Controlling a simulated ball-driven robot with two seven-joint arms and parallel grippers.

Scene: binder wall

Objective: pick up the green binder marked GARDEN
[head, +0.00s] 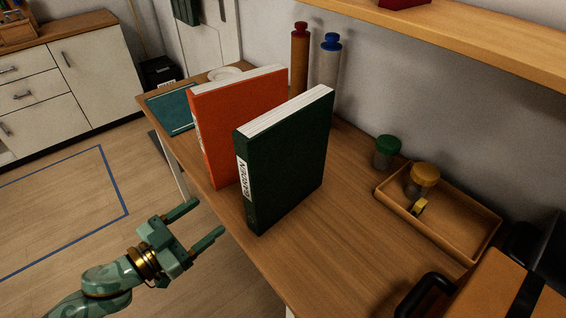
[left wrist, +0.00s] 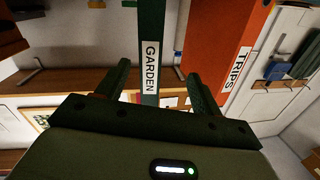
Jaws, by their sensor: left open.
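The dark green binder (head: 285,160) stands upright on the wooden table, with its GARDEN label (head: 247,180) on the spine facing the front edge. In the left wrist view the green spine (left wrist: 151,25) with the GARDEN label shows beyond and between my fingers. My left gripper (head: 211,217) is open and empty, in front of the table edge, to the lower left of the binder and apart from it. The left gripper also shows in the left wrist view (left wrist: 158,82). My right gripper is not in view.
An orange binder (head: 240,110) marked TRIPS (left wrist: 236,69) stands just left of the green one. A tray (head: 460,235) with a yellow-lidded jar (head: 423,178), and a green-lidded jar (head: 386,152), are at the right. A shelf (head: 480,38) overhangs the back. Table front right of the binder is clear.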

